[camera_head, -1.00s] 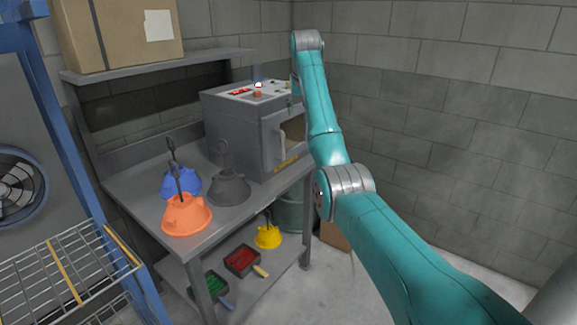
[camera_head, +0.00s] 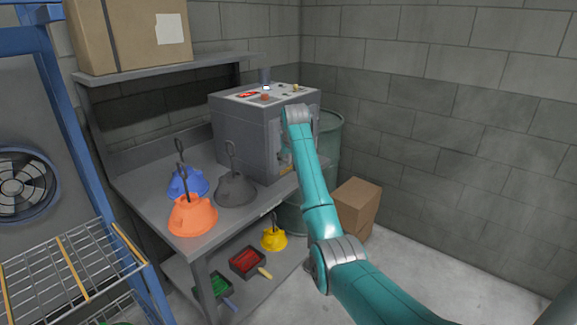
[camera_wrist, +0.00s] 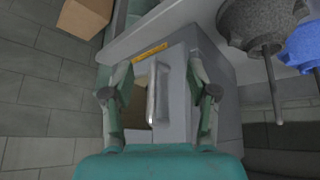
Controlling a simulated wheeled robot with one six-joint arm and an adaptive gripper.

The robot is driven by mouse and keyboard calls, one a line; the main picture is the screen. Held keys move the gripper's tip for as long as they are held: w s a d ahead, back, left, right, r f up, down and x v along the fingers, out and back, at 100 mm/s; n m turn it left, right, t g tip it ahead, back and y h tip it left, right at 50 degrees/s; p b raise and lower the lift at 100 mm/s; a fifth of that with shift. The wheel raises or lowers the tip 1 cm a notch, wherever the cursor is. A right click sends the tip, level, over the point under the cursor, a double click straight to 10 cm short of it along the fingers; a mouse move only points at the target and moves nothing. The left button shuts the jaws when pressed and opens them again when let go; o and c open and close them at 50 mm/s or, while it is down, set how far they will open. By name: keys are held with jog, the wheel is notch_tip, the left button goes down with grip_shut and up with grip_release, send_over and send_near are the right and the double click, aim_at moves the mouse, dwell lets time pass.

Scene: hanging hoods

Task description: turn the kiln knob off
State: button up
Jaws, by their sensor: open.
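The grey kiln (camera_head: 240,135) stands on the bench, with a control panel (camera_head: 272,92) on its top. The panel carries a red display, a small orange-red knob-like part (camera_head: 265,98) and other small controls; which is the kiln knob and its setting are too small to tell. My gripper (camera_wrist: 158,93) is open and empty, its fingers on either side of the bar handle (camera_wrist: 153,92) of the kiln door (camera_wrist: 176,75). A dark gap shows beside the handle, so the door looks ajar. In the head view my arm hides most of the door.
Orange (camera_head: 193,215), blue (camera_head: 188,182) and grey (camera_head: 236,190) hoods stand on the bench left of the kiln. A yellow one (camera_head: 273,238) and trays sit on the lower shelf. A green bin (camera_head: 328,150) and cardboard box (camera_head: 358,205) stand right of the bench.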

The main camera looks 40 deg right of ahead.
jog(key=shift+w+a+f, duration=0.1)
jog(key=shift+a+f, duration=0.1)
jog(key=shift+f, duration=0.35)
jog(key=shift+a+f, duration=0.2)
jog(key=shift+f, duration=0.3)
